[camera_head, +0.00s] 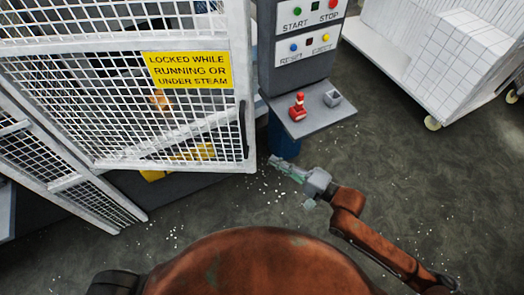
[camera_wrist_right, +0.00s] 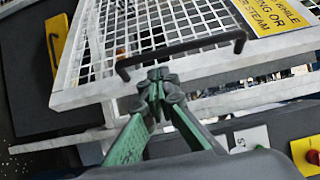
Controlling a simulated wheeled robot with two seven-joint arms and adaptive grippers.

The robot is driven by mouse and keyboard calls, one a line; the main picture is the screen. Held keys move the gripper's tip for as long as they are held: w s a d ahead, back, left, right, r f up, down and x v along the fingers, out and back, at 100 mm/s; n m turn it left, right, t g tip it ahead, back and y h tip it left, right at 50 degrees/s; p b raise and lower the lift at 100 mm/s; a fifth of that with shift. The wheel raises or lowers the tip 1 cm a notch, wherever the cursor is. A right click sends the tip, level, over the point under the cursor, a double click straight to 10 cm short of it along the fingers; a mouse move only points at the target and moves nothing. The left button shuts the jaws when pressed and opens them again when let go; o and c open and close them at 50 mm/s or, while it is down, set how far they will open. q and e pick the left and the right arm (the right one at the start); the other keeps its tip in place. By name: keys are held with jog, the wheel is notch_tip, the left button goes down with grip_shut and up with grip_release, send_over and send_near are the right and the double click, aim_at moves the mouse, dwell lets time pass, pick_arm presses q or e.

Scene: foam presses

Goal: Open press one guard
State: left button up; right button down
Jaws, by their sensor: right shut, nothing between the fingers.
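The press guard (camera_head: 175,163) is a white-framed wire mesh panel with a yellow warning sign (camera_head: 189,70) reading "locked while running or under steam". Its black bar handle (camera_head: 243,117) runs along the right edge of the frame. In the right wrist view the handle (camera_wrist_right: 185,50) crosses just beyond my fingertips. My right gripper (camera_head: 273,162) is near the guard's lower right corner in the head view. Its fingers (camera_wrist_right: 162,75) are shut together with nothing between them. They appear close to the handle; I cannot tell if they touch it. My left gripper is not in view.
A grey control post (camera_head: 300,65) with start, stop, reset and eject buttons stands right of the guard. Its shelf (camera_head: 315,118) holds a red device (camera_head: 297,108) and a small grey block (camera_head: 332,98). A white mesh cart (camera_head: 440,60) stands at the right. Open floor lies between.

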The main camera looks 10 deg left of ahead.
aim_at(245, 147)
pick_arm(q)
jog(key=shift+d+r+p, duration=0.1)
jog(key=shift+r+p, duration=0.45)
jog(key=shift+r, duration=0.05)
pick_arm(e)
jog(key=x, duration=0.9)
jog(key=shift+a, duration=0.25)
jog(key=shift+w, duration=0.1)
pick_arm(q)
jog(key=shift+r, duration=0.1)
pick_arm(e)
jog(key=shift+s+a, duration=0.1)
jog(key=shift+s, duration=0.35)
